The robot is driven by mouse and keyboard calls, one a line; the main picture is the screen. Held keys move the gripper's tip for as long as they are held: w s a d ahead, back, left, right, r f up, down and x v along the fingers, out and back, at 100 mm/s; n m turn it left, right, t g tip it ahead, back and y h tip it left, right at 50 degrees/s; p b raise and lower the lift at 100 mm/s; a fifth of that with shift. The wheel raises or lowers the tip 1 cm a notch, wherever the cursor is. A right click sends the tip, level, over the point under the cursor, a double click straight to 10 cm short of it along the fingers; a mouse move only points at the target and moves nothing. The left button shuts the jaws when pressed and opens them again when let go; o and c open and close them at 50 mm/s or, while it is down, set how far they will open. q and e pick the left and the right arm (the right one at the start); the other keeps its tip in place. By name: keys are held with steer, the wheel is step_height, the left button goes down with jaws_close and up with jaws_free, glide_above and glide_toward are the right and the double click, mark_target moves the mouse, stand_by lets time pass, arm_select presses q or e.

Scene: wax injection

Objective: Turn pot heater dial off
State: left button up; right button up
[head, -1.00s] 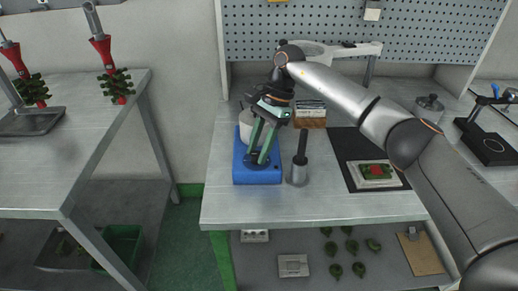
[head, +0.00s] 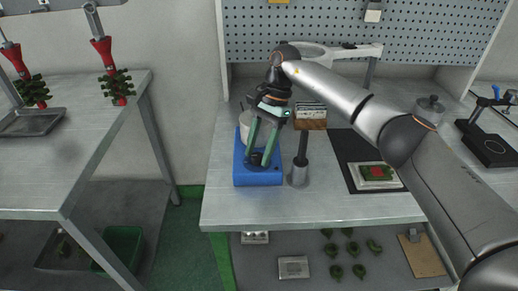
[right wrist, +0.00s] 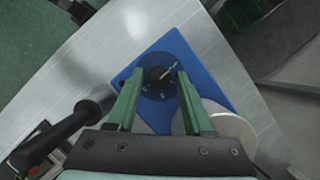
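The blue pot heater (head: 258,178) stands at the left of the middle table, with a pale round pot (head: 246,122) on its rear part. Its dark round dial (right wrist: 160,75) shows in the right wrist view, with a pale pointer line slanting to the upper right. My right gripper (head: 260,160) is over the front of the heater, pointing down. In the right wrist view its two green fingers (right wrist: 158,78) are open, one on each side of the dial. I cannot tell whether they touch it. My left gripper is not in view.
A grey cylinder with a dark upright handle (head: 299,174) stands close right of the heater. A black mat (head: 358,150) with a green and red piece on a pale block lies further right. The front table strip (head: 310,208) is clear.

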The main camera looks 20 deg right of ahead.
steer(key=shift+o, duration=1)
steer(key=shift+r, duration=0.15)
steer(key=p+v, duration=0.2)
steer(key=v, duration=1)
steer(key=shift+d, duration=0.15)
steer(key=shift+w+r, duration=0.1)
